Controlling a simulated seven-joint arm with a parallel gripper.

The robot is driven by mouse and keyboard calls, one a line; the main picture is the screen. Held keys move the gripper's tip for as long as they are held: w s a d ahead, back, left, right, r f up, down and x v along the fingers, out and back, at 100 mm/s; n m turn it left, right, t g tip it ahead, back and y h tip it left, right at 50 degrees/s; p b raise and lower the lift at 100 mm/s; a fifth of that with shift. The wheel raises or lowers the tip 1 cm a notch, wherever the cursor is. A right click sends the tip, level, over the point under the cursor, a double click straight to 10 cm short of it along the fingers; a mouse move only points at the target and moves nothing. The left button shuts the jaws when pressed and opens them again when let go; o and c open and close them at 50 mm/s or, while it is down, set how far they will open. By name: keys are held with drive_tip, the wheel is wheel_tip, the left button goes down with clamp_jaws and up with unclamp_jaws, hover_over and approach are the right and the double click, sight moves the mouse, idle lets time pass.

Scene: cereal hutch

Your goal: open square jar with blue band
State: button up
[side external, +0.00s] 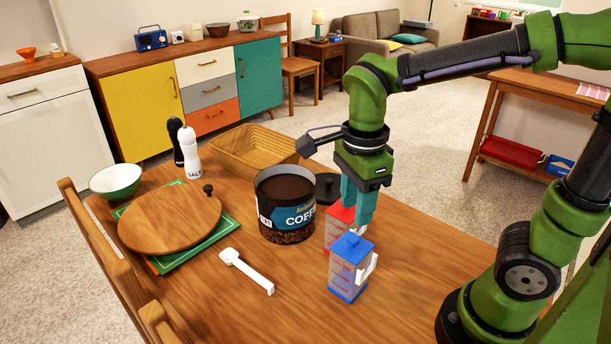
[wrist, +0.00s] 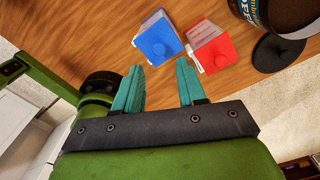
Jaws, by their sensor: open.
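The square jar with the blue band (side external: 345,277) stands upright on the table, its blue lid (side external: 352,247) on top and a white clip or handle on its right side. In the wrist view its blue lid (wrist: 157,42) lies just beyond the gap between my fingertips. A similar jar with a red lid (side external: 338,217) stands right behind it, partly hidden by my fingers; its red lid (wrist: 208,48) shows in the wrist view. My gripper (side external: 361,228), with teal fingers pointing down, is open and empty above the jars. The wrist view shows the fingers apart (wrist: 160,66).
An open coffee can (side external: 286,220) stands left of the jars, with a black lid (side external: 328,187) behind it. A white scoop (side external: 247,271), round wooden board (side external: 170,218), salt shaker (side external: 190,155) and wicker basket (side external: 250,148) are farther left. The table right of the jars is clear.

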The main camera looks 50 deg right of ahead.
sight(353, 238)
drive_tip(key=shift+f+m, duration=0.1)
drive_tip(key=shift+m, duration=0.3)
drive_tip(key=shift+f, duration=2.15)
drive_tip(key=shift+f, duration=0.25)
drive_tip(key=shift+f, duration=1.3)
drive_tip(key=shift+r, duration=0.15)
drive_tip(key=shift+c, duration=0.4)
clamp_jaws()
drive_tip(key=shift+r, duration=2.5)
